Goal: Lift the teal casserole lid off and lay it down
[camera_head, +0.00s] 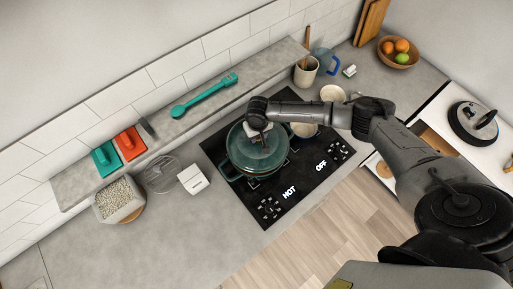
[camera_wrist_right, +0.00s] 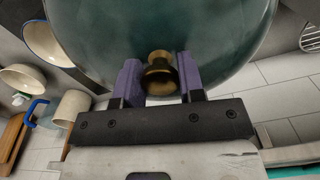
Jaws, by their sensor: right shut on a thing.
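The teal casserole lid (camera_head: 246,158) is round and see-through, over the teal casserole (camera_head: 234,177) on the black cooktop. The lid fills the top of the right wrist view (camera_wrist_right: 210,30). Its brass knob (camera_wrist_right: 160,80) sits between the purple fingers of my right gripper (camera_wrist_right: 160,75), which is shut on it. In the head view my right gripper (camera_head: 260,138) reaches down over the lid from the right and hides part of it. I cannot tell whether the lid touches the pot rim or is raised a little. My left gripper is not in view.
The cooktop (camera_head: 225,153) is marked HOT and OFF. Bowls (camera_head: 332,94) and a utensil crock (camera_head: 305,73) stand behind. A white block (camera_head: 193,179), a clear lid (camera_head: 161,175) and a pebble-filled container (camera_head: 118,200) are at left. The grey counter (camera_head: 170,235) is clear at front left.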

